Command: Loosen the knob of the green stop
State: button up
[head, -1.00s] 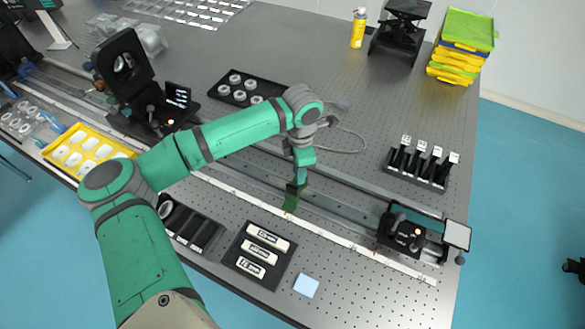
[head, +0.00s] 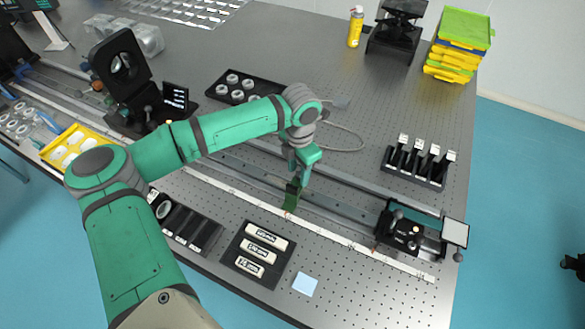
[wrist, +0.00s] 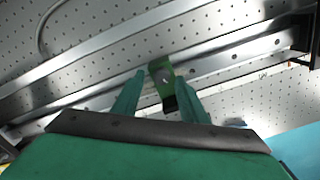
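The green stop (head: 291,198) sits on the long metal rail near the middle of the table. In the wrist view the green stop (wrist: 161,76) shows just beyond and between my fingertips, with a small pale round spot on its face and a dark part below. My gripper (head: 298,172) hangs above the stop in the head view. In the wrist view my gripper (wrist: 160,85) has its two green fingers apart, with a gap between them. I cannot tell whether either finger touches the stop. The knob is too small to make out clearly.
A black carriage with a pale plate (head: 455,232) stands on the rail at right. A black tray with labelled white blocks (head: 281,266) and a light blue pad (head: 305,284) lie in front. A black holder (head: 437,176) stands at right. A thin cable (head: 350,147) lies behind.

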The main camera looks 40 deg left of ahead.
jog(key=shift+w+d, duration=0.1)
jog(key=shift+d, duration=0.2)
notch_tip(320, 180, up, 11)
jog(key=shift+f, duration=0.15)
dwell(0.6)
